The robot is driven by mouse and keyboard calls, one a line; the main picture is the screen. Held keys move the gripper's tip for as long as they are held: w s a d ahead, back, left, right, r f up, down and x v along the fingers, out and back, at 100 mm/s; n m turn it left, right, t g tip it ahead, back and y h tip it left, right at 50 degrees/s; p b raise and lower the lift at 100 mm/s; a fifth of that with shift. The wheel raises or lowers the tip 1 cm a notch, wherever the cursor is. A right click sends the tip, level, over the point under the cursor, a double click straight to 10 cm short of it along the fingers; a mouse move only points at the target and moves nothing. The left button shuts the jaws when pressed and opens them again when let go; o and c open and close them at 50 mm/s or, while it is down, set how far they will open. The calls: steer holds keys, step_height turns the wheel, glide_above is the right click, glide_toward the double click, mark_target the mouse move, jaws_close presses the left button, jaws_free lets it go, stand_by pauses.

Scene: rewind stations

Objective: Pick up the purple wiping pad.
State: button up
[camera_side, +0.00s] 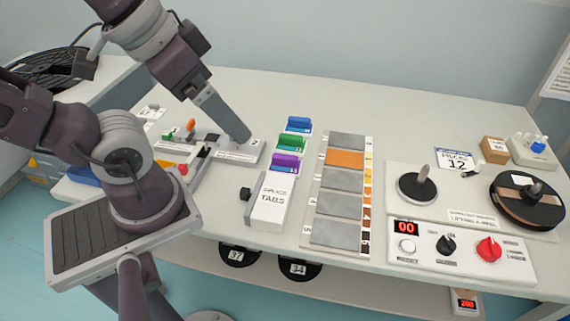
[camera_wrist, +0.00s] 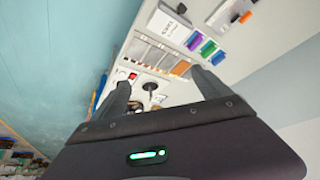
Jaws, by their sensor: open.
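The purple wiping pad (camera_side: 285,162) sits on a small white holder on the table, nearest the front of a row with a green pad (camera_side: 293,145) and a blue pad (camera_side: 299,126). In the wrist view the purple pad (camera_wrist: 194,41) shows small, above and to the right of the space between the fingers. My gripper (camera_side: 242,138) is left of the pads in the side view, apart from them. In the wrist view my gripper (camera_wrist: 163,87) is open, with nothing between its fingers.
A white splice tabs box (camera_side: 271,203) stands just in front of the purple pad. A panel of grey and orange plates (camera_side: 341,180) lies to the right. A light grey block (camera_side: 240,152) is by my gripper. Control knobs and a reel (camera_side: 527,200) are far right.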

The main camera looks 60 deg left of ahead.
steer(key=n+g, duration=0.5)
steer(key=n, duration=0.4)
glide_above(285, 155)
steer(key=f, duration=1.4)
steer(key=d+f, duration=0.1)
steer(key=f, duration=0.6)
steer(key=shift+f, duration=0.1)
steer(key=f, duration=0.1)
steer(key=a+f, duration=0.1)
steer(key=f, duration=0.1)
steer(key=shift+a+f+g, duration=0.15)
steer(key=shift+f+g, duration=0.1)
steer(key=shift+g, duration=0.05)
steer(key=f, duration=0.6)
steer(key=shift+d+f, duration=0.25)
steer(key=shift+f, duration=0.05)
steer(key=shift+c, duration=0.4)
